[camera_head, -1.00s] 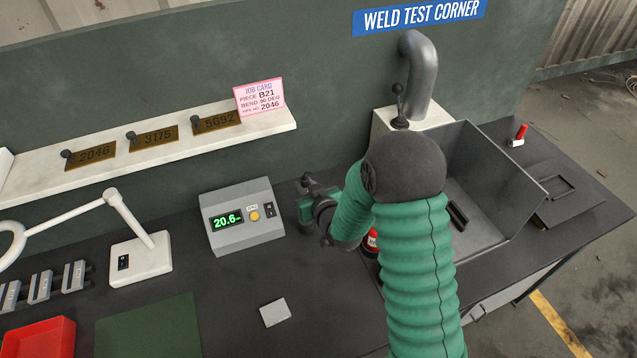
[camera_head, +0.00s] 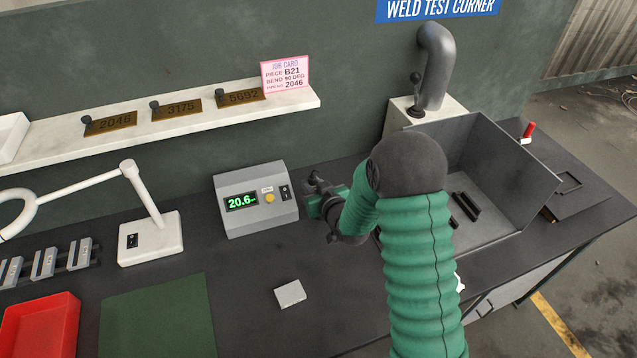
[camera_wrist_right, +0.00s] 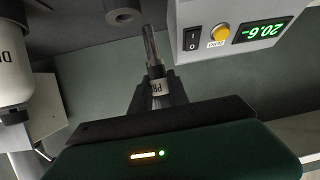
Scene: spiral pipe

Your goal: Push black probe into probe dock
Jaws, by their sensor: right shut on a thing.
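The black probe (camera_wrist_right: 153,58) shows in the right wrist view as a thin dark rod with a metallic shaft and a white label, of which only "PR" reads. My right gripper (camera_wrist_right: 158,88) is shut on it. In the head view my right gripper (camera_head: 320,193) is just right of the grey meter (camera_head: 256,200), partly hidden by my own arm. In the wrist view a grey round piece with a hole (camera_wrist_right: 122,15) lies beyond and left of the probe tip, apart from it; I cannot tell whether it is the probe dock. My left gripper is not in view.
The meter reads 20.6. A lamp (camera_head: 150,240), red tray (camera_head: 40,325), green mat (camera_head: 158,318) and small grey block (camera_head: 290,293) are on the bench. A metal bin (camera_head: 510,235) stands right of my arm.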

